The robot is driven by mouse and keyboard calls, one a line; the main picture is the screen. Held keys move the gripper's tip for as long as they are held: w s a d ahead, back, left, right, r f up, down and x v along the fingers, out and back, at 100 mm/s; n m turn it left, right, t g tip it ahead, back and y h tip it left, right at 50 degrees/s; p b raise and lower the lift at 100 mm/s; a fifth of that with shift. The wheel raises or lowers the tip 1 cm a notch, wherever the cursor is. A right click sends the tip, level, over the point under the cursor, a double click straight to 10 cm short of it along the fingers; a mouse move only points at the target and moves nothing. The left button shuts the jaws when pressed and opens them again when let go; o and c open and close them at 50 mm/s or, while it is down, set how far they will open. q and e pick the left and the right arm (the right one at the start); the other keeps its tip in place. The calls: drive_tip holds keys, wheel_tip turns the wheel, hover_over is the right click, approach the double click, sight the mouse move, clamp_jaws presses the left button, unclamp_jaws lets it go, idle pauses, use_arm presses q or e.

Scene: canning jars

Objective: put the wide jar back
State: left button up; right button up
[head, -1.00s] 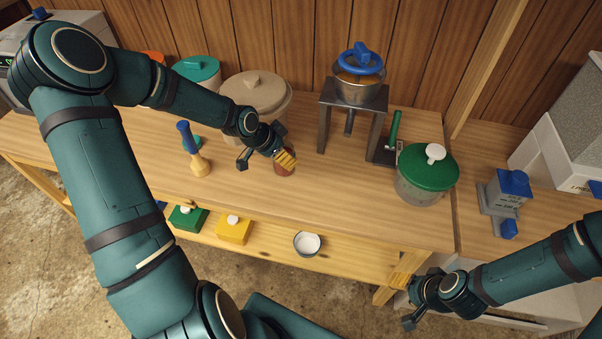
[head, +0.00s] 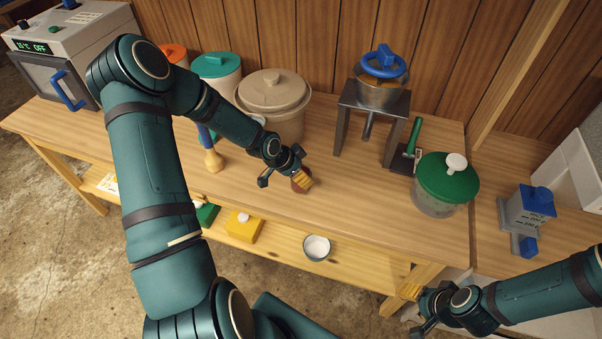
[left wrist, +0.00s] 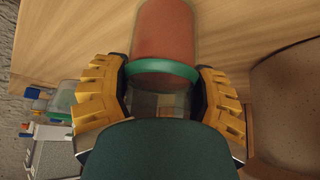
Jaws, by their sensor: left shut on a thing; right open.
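My left gripper (head: 286,179) is shut on a jar (head: 299,183) with reddish-brown contents, over the front part of the wooden table (head: 350,205). In the left wrist view, the jar (left wrist: 165,35) has a green band near the gripper, and the yellow finger pads (left wrist: 160,98) sit on either side of it. My dark wrist part hides its near end. I cannot tell whether it touches the tabletop. My right gripper (head: 415,311) is open and empty, off the table's front edge at lower right.
A beige lidded pot (head: 274,92) and a teal-lidded canister (head: 217,66) stand behind my left gripper. A pestle-like tool (head: 213,161) stands left. A metal stand (head: 346,120), green-lidded pot (head: 445,180) and grey-blue device (head: 526,214) stand right. A bowl (head: 317,247) sits on the lower shelf.

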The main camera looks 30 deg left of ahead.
use_arm(q)
drive_tip(key=shift+f, duration=0.1)
drive_tip(key=o, duration=1.4)
drive_tip(key=shift+c, duration=0.2)
drive_tip(key=shift+r, duration=0.35)
drive_tip(key=p+v, duration=0.4)
drive_tip(key=v, duration=0.8)
drive_tip(key=s+d+f+n+g+h, duration=0.1)
drive_tip(key=d+f+n, duration=0.15)
drive_tip(key=d, duration=0.65)
drive_tip(key=s+d+f+n+h, duration=0.15)
drive_tip(key=d+f, duration=0.25)
drive_tip(key=d, duration=0.5)
drive_tip(key=s+d+f+n+g+y, duration=0.2)
drive_tip(key=s+d+f+n, duration=0.2)
drive_tip(key=s+d, duration=0.3)
drive_tip(key=shift+s+f, duration=0.45)
